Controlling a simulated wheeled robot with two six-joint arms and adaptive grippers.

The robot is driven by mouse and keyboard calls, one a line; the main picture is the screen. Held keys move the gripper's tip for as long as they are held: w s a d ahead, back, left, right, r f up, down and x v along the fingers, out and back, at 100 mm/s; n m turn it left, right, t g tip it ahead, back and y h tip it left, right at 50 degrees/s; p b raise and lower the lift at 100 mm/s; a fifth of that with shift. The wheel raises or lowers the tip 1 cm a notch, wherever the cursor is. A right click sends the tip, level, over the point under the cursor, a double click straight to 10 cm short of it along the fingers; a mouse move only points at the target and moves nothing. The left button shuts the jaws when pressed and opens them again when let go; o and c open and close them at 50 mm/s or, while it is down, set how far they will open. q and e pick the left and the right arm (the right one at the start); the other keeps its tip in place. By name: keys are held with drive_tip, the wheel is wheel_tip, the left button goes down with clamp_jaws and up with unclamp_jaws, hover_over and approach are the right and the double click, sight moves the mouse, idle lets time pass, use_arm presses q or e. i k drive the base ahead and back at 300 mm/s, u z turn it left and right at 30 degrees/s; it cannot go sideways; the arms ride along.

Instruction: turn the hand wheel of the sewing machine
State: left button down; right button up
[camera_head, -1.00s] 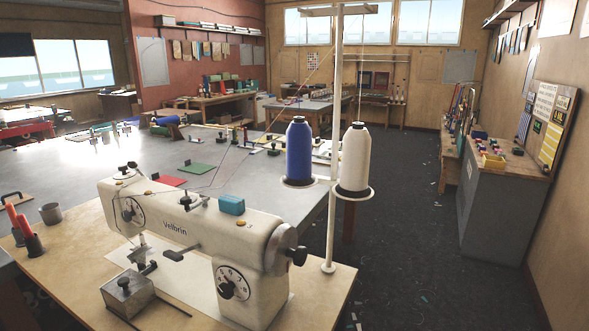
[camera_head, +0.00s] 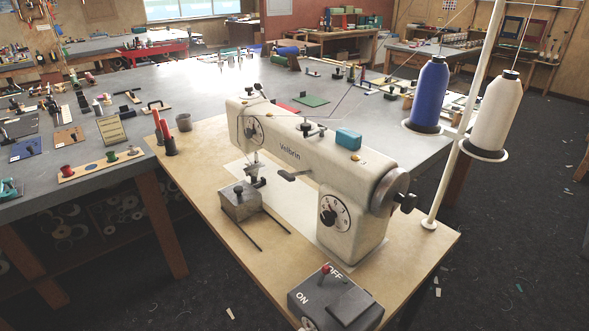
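The cream sewing machine (camera_head: 315,160) labelled Velbrin stands on a light wooden table (camera_head: 225,225). Its hand wheel (camera_head: 392,192) is the grey round disc at the machine's right end, with a black knob (camera_head: 404,202) on its outer side. A numbered dial (camera_head: 334,215) sits on the front of the machine's pillar, below and left of the wheel. Neither of my grippers is in view, and nothing touches the wheel.
A blue thread cone (camera_head: 427,95) and a white one (camera_head: 495,115) stand on a stand behind the wheel. A grey switch box (camera_head: 335,300) marked ON and OFF is at the table's front. A large grey table (camera_head: 215,90) lies behind. Dark floor is open at right.

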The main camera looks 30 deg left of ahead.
sight(389, 193)
drive_tip(key=z, duration=0.15)
drive_tip(key=k, duration=0.75)
drive_tip(key=z, duration=0.8)
drive_tip(key=i, duration=0.45)
